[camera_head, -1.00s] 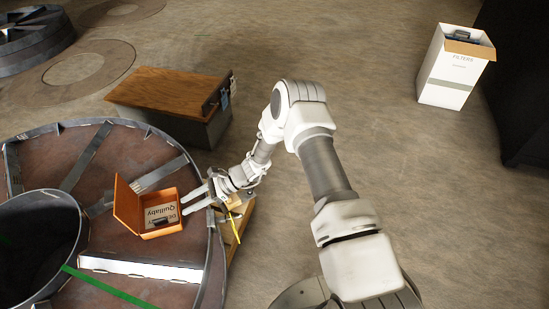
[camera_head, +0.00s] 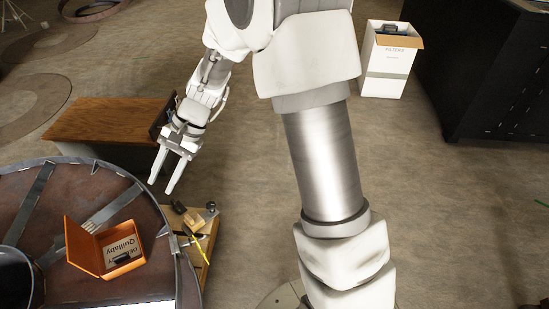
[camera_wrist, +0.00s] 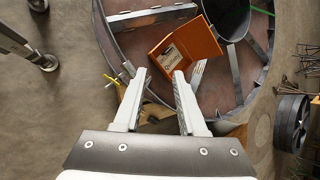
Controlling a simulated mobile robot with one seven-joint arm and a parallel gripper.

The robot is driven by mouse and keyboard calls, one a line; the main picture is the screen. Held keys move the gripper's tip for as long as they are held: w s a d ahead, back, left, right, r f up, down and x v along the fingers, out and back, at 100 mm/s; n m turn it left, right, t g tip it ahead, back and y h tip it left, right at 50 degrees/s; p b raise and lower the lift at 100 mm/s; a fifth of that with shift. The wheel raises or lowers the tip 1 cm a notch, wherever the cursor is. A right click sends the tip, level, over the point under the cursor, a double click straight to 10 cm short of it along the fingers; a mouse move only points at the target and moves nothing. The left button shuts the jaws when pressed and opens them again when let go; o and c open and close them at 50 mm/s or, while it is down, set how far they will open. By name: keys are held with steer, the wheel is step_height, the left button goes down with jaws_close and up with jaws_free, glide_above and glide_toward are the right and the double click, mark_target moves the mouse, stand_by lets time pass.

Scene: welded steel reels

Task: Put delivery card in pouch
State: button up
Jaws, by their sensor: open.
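An orange open box (camera_head: 83,246) with a raised lid lies on the reel's brown face. A pale card (camera_head: 124,245) printed "Quillaby" lies in it, with a small dark object (camera_head: 122,258) on its lower part. The wrist view shows the box (camera_wrist: 203,38) and the card (camera_wrist: 171,58) beyond the fingertips. My gripper (camera_head: 160,187) is open and empty, above and to the upper right of the box. Its two fingers also show in the wrist view (camera_wrist: 160,75). I cannot tell which thing is the pouch; a dark item on the wooden bench's end is partly behind my gripper.
The steel reel (camera_head: 60,200) has a raised rim and a hub (camera_head: 14,275). A small wooden stand (camera_head: 205,226) with loose items adjoins its right side. A wood-topped bench (camera_head: 105,120) stands behind. A white filters box (camera_head: 386,70) is far right; floor between is clear.

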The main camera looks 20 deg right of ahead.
steer(key=s+d+r+n+t+h, duration=0.6)
steer(key=s+d+r+t+h, duration=0.1)
steer(key=s+d+r, duration=0.9)
steer(key=s+d, duration=0.2)
steer(key=d, duration=0.1)
steer(key=shift+s+n, duration=0.35)
steer(key=shift+n, duration=0.05)
steer(key=shift+r, duration=0.1)
step_height(320, 180, up, 22)
steer(key=p, duration=2.2)
steer(key=shift+r+p, duration=0.2)
steer(key=shift+p, duration=0.1)
steer(key=shift+s, duration=0.15)
